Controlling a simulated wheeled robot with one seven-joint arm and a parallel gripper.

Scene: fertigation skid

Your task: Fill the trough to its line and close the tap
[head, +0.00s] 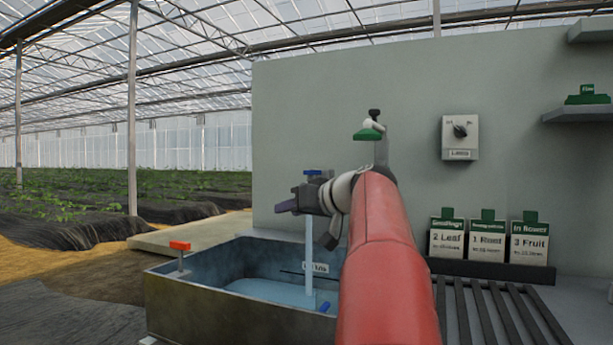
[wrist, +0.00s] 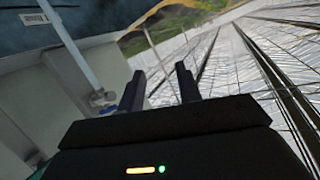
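The metal trough (head: 210,312) stands low in the head view with pale blue water (head: 268,291) in it. A dark line with a white label (head: 315,267) is on its inner back wall, and the water surface lies below it. A stream (head: 309,235) falls into the trough from the tap, whose blue handle (head: 313,172) shows just above my gripper (head: 297,200). The tap body is largely hidden. In the wrist view, my gripper (wrist: 160,72) has its two dark fingers apart with nothing visible between them. The stream (wrist: 70,45) shows at upper left.
An orange-red topped fitting (head: 180,246) stands on the trough's left rim. A small blue item (head: 324,307) is inside the trough. A wall dial box (head: 460,137), labelled cards (head: 487,240) and a slatted bench (head: 490,310) are to the right. Open ground lies left.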

